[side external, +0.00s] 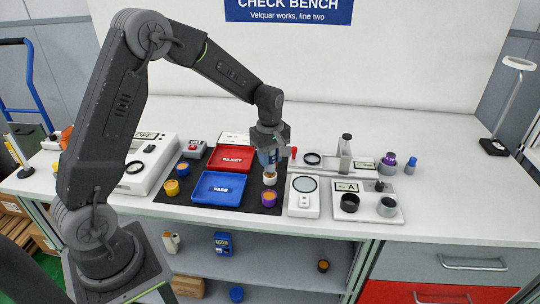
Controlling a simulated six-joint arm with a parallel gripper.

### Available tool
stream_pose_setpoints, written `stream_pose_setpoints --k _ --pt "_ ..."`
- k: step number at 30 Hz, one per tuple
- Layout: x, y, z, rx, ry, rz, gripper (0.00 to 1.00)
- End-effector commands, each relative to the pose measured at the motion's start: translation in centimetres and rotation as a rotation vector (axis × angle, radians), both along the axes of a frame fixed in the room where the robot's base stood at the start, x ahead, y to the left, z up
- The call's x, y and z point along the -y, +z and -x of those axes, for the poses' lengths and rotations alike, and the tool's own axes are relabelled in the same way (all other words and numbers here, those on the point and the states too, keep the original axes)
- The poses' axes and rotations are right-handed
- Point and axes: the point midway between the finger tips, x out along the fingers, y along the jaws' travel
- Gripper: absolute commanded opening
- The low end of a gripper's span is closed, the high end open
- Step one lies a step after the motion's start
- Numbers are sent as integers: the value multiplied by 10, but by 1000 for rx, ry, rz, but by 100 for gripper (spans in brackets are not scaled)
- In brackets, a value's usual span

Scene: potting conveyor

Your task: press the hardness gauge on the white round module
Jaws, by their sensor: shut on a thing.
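My gripper (270,148) is above the right part of the black mat. It is shut on the hardness gauge (268,159), a grey-blue body that hangs tip down. The white round module (270,180) stands on the mat directly below the gauge, just right of the blue tray. The gauge's lower end is at or just above the module's top; I cannot tell whether they touch. The fingers partly hide the gauge.
A blue PASS tray (217,202) and a red REJECT tray (245,160) lie left of the module. A purple-and-orange module (269,199) stands close in front. A white device with a round dial (303,207) and a fixture marked A (362,213) stand to the right.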

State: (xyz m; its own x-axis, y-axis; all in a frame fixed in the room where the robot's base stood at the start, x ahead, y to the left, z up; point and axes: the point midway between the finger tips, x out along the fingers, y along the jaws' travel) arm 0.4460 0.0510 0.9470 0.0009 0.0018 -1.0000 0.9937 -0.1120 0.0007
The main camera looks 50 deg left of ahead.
Motion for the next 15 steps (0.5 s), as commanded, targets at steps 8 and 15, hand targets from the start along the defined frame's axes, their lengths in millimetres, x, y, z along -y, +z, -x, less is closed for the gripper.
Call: stream_pose_setpoints --k 8,15 --pt "0 -3 0 0 0 0 5" --pt "0 -6 0 0 0 0 5"
